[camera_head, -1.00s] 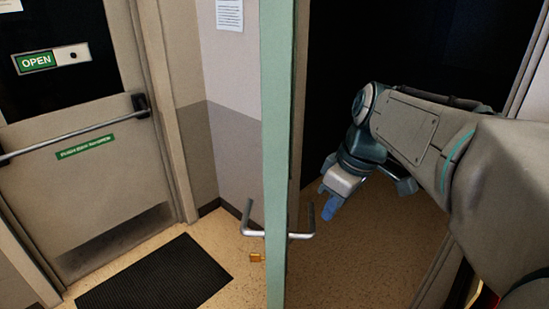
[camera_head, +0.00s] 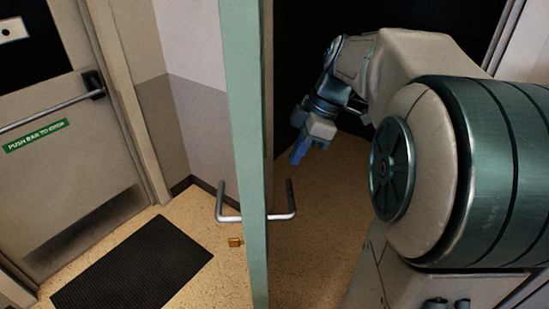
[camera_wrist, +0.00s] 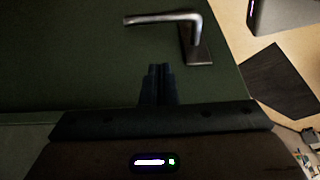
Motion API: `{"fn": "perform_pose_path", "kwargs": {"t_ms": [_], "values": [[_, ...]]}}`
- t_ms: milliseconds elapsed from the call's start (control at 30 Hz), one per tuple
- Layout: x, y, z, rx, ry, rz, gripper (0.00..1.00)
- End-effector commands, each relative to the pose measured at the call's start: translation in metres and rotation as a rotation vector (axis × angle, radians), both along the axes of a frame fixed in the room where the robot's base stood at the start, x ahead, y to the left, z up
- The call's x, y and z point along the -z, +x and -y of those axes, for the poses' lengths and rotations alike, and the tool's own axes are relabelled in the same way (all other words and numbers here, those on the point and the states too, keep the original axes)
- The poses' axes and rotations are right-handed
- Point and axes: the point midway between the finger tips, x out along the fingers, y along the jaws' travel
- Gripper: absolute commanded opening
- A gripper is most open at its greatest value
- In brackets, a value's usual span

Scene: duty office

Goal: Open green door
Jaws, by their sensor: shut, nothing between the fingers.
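The green door (camera_head: 241,130) stands ajar and shows nearly edge-on in the head view, with a lever handle (camera_head: 284,214) on each side near its edge. In the wrist view the dark green face of the door (camera_wrist: 70,60) fills much of the picture, with its metal lever handle (camera_wrist: 165,18) at the top. My gripper (camera_head: 297,158) is in the doorway to the right of the door, apart from the handle. Its fingers (camera_wrist: 158,72) are together and empty, just below the handle in the wrist view.
A beige door with a push bar (camera_head: 45,118) stands at the left. A black mat (camera_head: 135,263) lies on the floor before it. A small brass padlock-like item (camera_head: 235,242) shows beside the green door. The doorway beyond is dark.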

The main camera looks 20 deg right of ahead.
Motion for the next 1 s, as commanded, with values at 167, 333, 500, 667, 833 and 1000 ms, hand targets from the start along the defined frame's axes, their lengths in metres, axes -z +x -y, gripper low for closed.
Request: {"fn": "perform_pose_path", "kwargs": {"t_ms": [167, 333, 500, 667, 833, 1000], "values": [[0.018, 0.005, -0.02, -0.004, 0.0, -0.001, 0.0], [0.019, 0.01, -0.039, -0.001, 0.0, -0.001, 0.0], [0.02, 0.012, -0.046, 0.001, 0.0, 0.001, 0.0], [0.021, 0.013, -0.047, 0.002, 0.0, 0.0, 0.0], [0.021, 0.013, -0.047, 0.002, 0.0, 0.0, 0.0], [0.021, 0.014, -0.054, 0.022, 0.0, 0.0, 0.0]]}}
